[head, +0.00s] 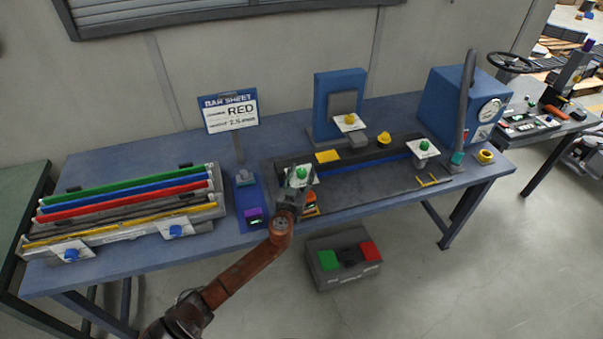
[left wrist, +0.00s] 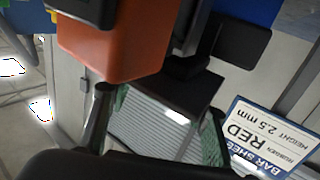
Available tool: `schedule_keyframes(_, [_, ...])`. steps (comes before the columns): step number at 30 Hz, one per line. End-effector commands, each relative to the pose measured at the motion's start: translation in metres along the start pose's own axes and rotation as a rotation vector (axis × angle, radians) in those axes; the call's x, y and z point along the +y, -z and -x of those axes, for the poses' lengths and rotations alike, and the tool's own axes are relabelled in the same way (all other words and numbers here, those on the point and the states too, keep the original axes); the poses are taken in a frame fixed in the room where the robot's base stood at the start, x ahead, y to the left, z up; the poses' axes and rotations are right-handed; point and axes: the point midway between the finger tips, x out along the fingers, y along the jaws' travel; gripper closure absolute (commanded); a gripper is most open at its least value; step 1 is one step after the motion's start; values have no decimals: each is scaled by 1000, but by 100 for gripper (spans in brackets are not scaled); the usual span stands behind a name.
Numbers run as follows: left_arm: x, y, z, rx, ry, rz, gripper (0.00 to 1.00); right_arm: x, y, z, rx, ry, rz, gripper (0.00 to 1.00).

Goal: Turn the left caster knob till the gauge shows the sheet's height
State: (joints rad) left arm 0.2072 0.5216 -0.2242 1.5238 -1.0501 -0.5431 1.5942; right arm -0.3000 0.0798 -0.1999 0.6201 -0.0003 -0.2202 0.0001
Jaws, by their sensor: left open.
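A green knob (head: 301,172) sits on a white plate at the bench's left-centre, and another green knob (head: 424,145) sits farther right. My left gripper (head: 290,198) is open and empty, just below the nearer green knob. My right gripper is not in view.
Coloured bars (head: 125,194) lie in a rack at the left, with blue knobs (head: 71,254) in front. A blue machine with a dial (head: 488,110) stands at the right. A grey button box (head: 343,259) sits below the bench.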

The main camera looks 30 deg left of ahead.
Motion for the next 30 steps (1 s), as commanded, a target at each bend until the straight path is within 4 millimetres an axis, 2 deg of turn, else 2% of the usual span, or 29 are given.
schedule_keyframes(4, [0,0,0,0,0,0,56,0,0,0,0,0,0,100])
schedule_keyframes(22, [0,0,0,0,0,0,98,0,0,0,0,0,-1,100])
schedule_keyframes(30, [1,-2,0,1,22,3,99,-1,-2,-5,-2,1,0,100])
